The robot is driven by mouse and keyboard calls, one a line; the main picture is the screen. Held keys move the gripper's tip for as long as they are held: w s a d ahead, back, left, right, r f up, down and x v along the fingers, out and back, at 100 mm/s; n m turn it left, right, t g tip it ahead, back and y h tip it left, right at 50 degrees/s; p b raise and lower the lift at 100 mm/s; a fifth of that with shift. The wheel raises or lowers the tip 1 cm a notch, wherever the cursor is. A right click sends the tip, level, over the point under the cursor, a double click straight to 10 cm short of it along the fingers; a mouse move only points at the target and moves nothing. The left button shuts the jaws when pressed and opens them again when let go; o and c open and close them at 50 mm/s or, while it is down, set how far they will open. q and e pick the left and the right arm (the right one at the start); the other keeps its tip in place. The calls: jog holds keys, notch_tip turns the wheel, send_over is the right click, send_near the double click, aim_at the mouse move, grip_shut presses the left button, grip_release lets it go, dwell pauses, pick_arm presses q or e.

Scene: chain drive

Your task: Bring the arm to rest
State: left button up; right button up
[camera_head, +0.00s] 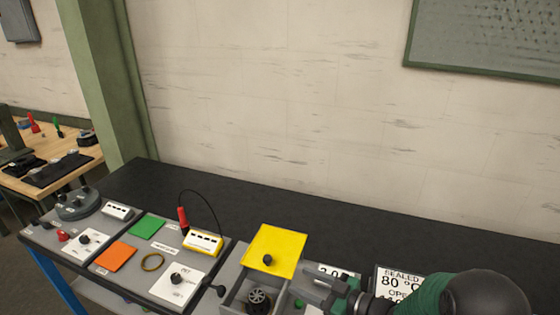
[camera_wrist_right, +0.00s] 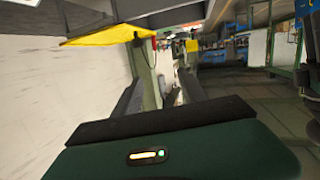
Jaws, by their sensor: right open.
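My right gripper (camera_head: 322,288) is at the bottom of the head view, its arm coming in from the lower right. It is open, with nothing visible between its fingers. It is just right of a grey box with a raised yellow lid (camera_head: 275,247) and a dark round part (camera_head: 258,298) inside. In the right wrist view, the two dark fingers (camera_wrist_right: 152,92) point away over the room, with the yellow lid (camera_wrist_right: 105,36) at the upper left. My left gripper is in neither view.
The black bench (camera_head: 330,222) is clear along the wall. Left of the box are a yellow device (camera_head: 203,243) with a red probe (camera_head: 183,217), a green square (camera_head: 147,226), an orange square (camera_head: 116,257) and a brown ring (camera_head: 152,262). A sign (camera_head: 398,278) stands behind my right arm.

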jog(key=s+d+f+m+h+b, duration=0.2)
jog(key=d+f+m+h+b, duration=0.4)
jog(key=d+h, duration=0.45)
jog(key=s+d+f+m+g+h+b, duration=0.1)
jog(key=s+f+m+g, duration=0.1)
jog(key=s, duration=0.7)
jog(key=s+d+f+m+g+h+b, duration=0.1)
jog(key=s+f+m+g, duration=0.2)
jog(key=s, duration=0.7)
notch_tip(320, 180, down, 3)
jog(key=shift+d+r+m+g, duration=0.15)
jog(key=shift+m+g, duration=0.15)
jog(key=shift+g, duration=0.5)
